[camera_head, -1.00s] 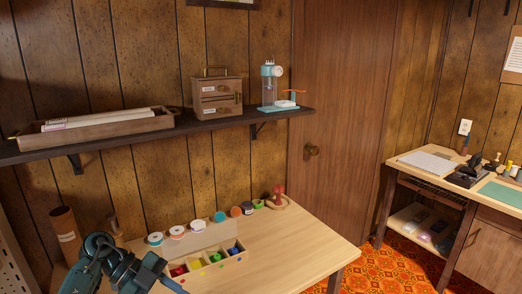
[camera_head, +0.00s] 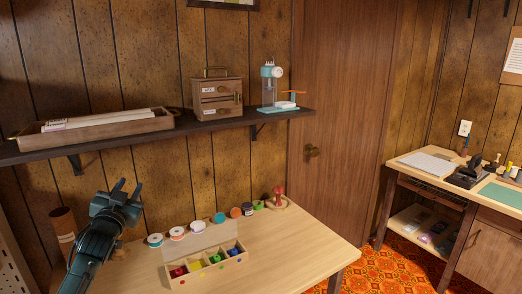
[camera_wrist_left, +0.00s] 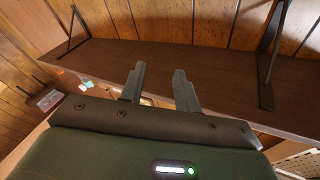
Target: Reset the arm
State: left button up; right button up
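My left gripper (camera_head: 124,188) is raised above the left part of the wooden table (camera_head: 300,240), with its fingers pointing up toward the wall shelf. In the left wrist view its two fingers (camera_wrist_left: 159,85) are spread apart with nothing between them, and the underside of the dark shelf (camera_wrist_left: 215,75) is beyond them. My right gripper is in neither view.
The wall shelf (camera_head: 222,125) holds a long wooden tray (camera_head: 100,133), a small drawer box (camera_head: 217,98) and a teal device (camera_head: 270,88). A compartment box (camera_head: 208,270) with coloured spools and a row of round spools stand on the table. The table's right side is clear.

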pick_arm(q)
jog(key=s+d+f+g+h, duration=0.1)
jog(key=s+d+f+g, duration=0.2)
jog(key=f, duration=0.4)
jog(key=s+d+f+g, duration=0.1)
jog(key=s+d+f, duration=0.2)
jog(key=s+f, duration=0.3)
jog(key=s+d+f+g+h, duration=0.1)
jog(key=s+d+f, duration=0.25)
jog(key=f, duration=0.55)
jog(key=s+d+f+g+h, duration=0.1)
jog(key=s+d+f, duration=0.2)
jog(key=s, duration=0.6)
jog(key=s+d+f+g+h, duration=0.1)
jog(key=s+d+f+g, duration=0.1)
jog(key=s, duration=0.7)
jog(key=s+d+f+g, duration=0.1)
jog(key=s+d+f, duration=0.2)
jog(key=s+d, duration=0.3)
jog(key=s, duration=0.3)
jog(key=shift+f+n+h, duration=0.4)
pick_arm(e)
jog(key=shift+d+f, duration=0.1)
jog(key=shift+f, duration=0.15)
